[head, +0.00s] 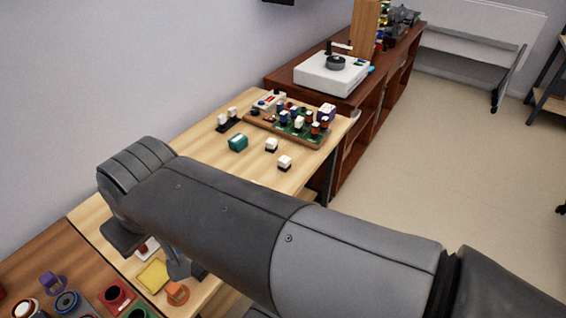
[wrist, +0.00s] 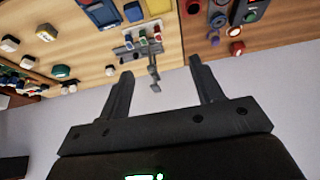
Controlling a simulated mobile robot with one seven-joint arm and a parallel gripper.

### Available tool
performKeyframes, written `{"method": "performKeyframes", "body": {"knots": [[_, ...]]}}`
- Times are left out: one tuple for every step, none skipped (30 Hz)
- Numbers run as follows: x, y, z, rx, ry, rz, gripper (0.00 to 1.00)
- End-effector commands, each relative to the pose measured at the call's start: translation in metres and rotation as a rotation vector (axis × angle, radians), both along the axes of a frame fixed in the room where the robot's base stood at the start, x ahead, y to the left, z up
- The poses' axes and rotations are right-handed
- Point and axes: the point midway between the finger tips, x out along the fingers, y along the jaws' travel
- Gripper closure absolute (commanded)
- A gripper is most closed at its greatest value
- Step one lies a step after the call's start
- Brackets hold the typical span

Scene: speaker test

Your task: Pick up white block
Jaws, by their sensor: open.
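Two white blocks with dark bases stand apart on the light wooden table in the head view, one nearer (head: 284,162) and one a little behind it (head: 271,145). Small white-topped pieces also show at the left of the wrist view, one at the upper left (wrist: 46,32) and one at the left edge (wrist: 10,43); I cannot tell which match the head view. My gripper (wrist: 161,74) is open, with nothing between its fingers, and is away from these white pieces. In the head view my arm hides most of the gripper and part of the table.
A teal block (head: 238,142) stands left of the white blocks. A tray (head: 328,134) of several coloured pieces lies behind them. A white device (head: 331,75) sits on the dark shelf. A yellow square (head: 153,276) and several coloured parts lie at the lower left.

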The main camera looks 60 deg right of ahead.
Motion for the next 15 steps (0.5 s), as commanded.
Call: {"method": "performKeyframes", "body": {"knots": [[0.004,-0.003,0.001,-0.001,0.007,-0.004,0.4],[0.008,-0.006,0.002,-0.002,0.013,-0.005,0.4],[0.014,-0.01,0.004,-0.004,0.021,-0.007,0.4],[0.019,-0.015,0.005,-0.006,0.029,-0.01,0.4],[0.025,-0.019,0.006,-0.008,0.038,-0.011,0.4],[0.034,-0.027,0.008,-0.011,0.051,-0.015,0.4],[0.041,-0.034,0.009,-0.013,0.061,-0.017,0.4],[0.048,-0.041,0.011,-0.017,0.071,-0.018,0.4],[0.057,-0.051,0.012,-0.02,0.085,-0.021,0.4],[0.064,-0.059,0.012,-0.021,0.095,-0.022,0.4],[0.07,-0.067,0.012,-0.023,0.105,-0.025,0.4],[0.079,-0.078,0.012,-0.024,0.117,-0.027,0.4],[0.085,-0.087,0.011,-0.026,0.128,-0.028,0.4],[0.091,-0.096,0.01,-0.028,0.137,-0.029,0.4],[0.099,-0.109,0.009,-0.03,0.149,-0.031,0.4]]}}
